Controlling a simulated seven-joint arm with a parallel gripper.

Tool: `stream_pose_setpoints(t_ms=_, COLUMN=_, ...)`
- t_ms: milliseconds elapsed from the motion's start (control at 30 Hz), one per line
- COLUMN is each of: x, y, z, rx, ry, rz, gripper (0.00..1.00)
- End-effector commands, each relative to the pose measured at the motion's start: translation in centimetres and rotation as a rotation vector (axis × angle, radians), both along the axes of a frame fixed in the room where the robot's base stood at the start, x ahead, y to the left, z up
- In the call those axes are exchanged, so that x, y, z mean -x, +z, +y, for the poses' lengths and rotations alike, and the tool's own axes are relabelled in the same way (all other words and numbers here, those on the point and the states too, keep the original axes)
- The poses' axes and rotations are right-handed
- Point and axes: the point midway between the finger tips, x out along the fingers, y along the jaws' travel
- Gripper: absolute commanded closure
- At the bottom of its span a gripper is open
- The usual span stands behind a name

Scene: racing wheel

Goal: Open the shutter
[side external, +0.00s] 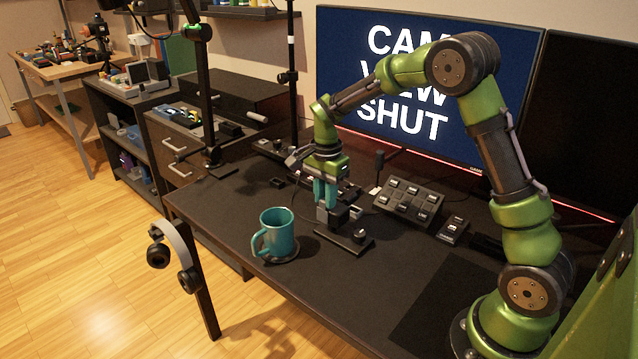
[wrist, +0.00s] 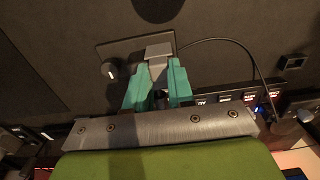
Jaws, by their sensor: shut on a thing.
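My gripper (side external: 325,203) points down over the desk. Its teal fingers are shut on a small grey block (side external: 340,214), which rises from a dark base plate (side external: 338,240) with a black knob (side external: 360,235). In the wrist view the grey block (wrist: 159,52) sits between the teal fingertips, and the knob (wrist: 110,69) is to its left. I cannot tell for sure that this block is the shutter's sliding part; the fingers hide some of it. The monitor (side external: 400,85) reads "CAM VIEW SHUT", its letters partly covered by my arm.
A teal mug (side external: 276,232) stands on a coaster just left of the base plate. A button box (side external: 408,200) and a smaller switch box (side external: 452,230) are to the right. A thin stand pole (side external: 291,60) rises behind. The front right of the desk is clear.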

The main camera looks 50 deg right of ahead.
Motion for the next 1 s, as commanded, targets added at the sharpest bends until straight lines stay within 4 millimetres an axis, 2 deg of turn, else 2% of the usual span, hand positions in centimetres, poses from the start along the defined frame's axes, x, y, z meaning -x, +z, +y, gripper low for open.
stream_pose_setpoints(t_ms=333, x=3.0, y=0.1, z=0.0, rx=0.000, ry=-0.001, rz=-0.001, gripper=1.00)
stream_pose_setpoints(t_ms=633, x=3.2, y=0.1, z=0.0, rx=0.000, ry=-0.001, rz=-0.002, gripper=1.00)
stream_pose_setpoints(t_ms=667, x=3.2, y=0.1, z=0.0, rx=0.000, ry=-0.001, rz=-0.002, gripper=0.73)
stream_pose_setpoints(t_ms=800, x=3.2, y=0.1, z=0.0, rx=0.000, ry=-0.001, rz=-0.001, gripper=0.51)
stream_pose_setpoints(t_ms=1000, x=3.2, y=0.0, z=0.0, rx=0.000, ry=0.000, rz=-0.001, gripper=0.51)
